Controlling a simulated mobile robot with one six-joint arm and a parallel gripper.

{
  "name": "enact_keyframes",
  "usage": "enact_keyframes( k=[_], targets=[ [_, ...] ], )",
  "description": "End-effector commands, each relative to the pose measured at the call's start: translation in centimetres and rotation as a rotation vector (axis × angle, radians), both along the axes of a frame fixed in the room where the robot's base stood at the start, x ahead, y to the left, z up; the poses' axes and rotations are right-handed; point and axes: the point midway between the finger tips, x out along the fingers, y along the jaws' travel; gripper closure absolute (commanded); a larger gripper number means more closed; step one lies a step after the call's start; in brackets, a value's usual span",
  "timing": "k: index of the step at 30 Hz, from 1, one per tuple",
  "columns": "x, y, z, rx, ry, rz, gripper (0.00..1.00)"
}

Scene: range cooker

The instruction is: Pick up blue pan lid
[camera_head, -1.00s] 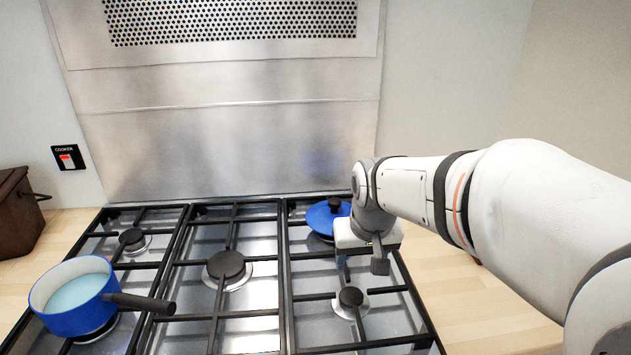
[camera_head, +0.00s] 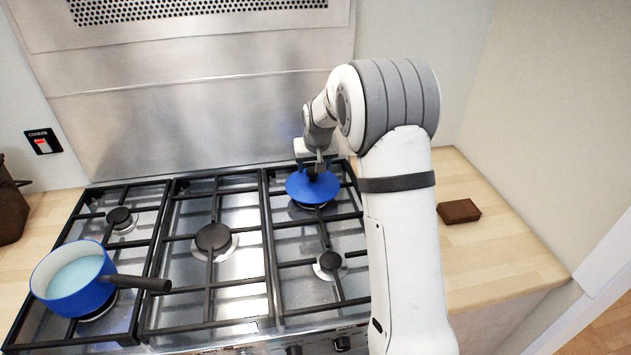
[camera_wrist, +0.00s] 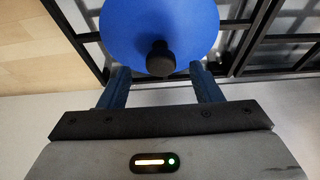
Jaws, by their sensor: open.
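The blue pan lid (camera_head: 312,190) lies on the back right burner of the cooker. It is a round blue disc with a black knob (camera_wrist: 160,58), which shows clearly in the wrist view, where the lid (camera_wrist: 128,28) fills the top middle. My gripper (camera_head: 313,170) is over the lid, at its knob, in the head view. In the wrist view my gripper (camera_wrist: 163,78) is open, its two blue fingers apart on either side and just short of the knob. Nothing is between the fingers. Whether the fingertips touch the lid I cannot tell.
A blue pan (camera_head: 75,290) with a dark handle stands on the front left burner. The steel splashback (camera_head: 200,125) rises behind the hob. A brown block (camera_head: 458,211) lies on the right wooden worktop (camera_head: 500,260). A dark brown container (camera_head: 10,205) stands at the far left.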

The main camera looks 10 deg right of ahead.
Motion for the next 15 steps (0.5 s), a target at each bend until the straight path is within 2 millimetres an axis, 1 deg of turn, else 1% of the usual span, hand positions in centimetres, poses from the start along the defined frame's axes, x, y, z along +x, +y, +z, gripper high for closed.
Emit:
enact_keyframes(
  k=[2,9,12,15],
  targets=[
    [0.4,0.0,-0.6,0.0,0.002,0.0,0.42],
    [1.8,0.1,-3.5,0.0,0.002,-0.001,0.42],
    [2.0,0.1,-4.1,0.0,0.001,-0.001,0.42],
    [2.1,0.0,-4.3,-0.001,0.0,-0.001,0.42]
  ],
)
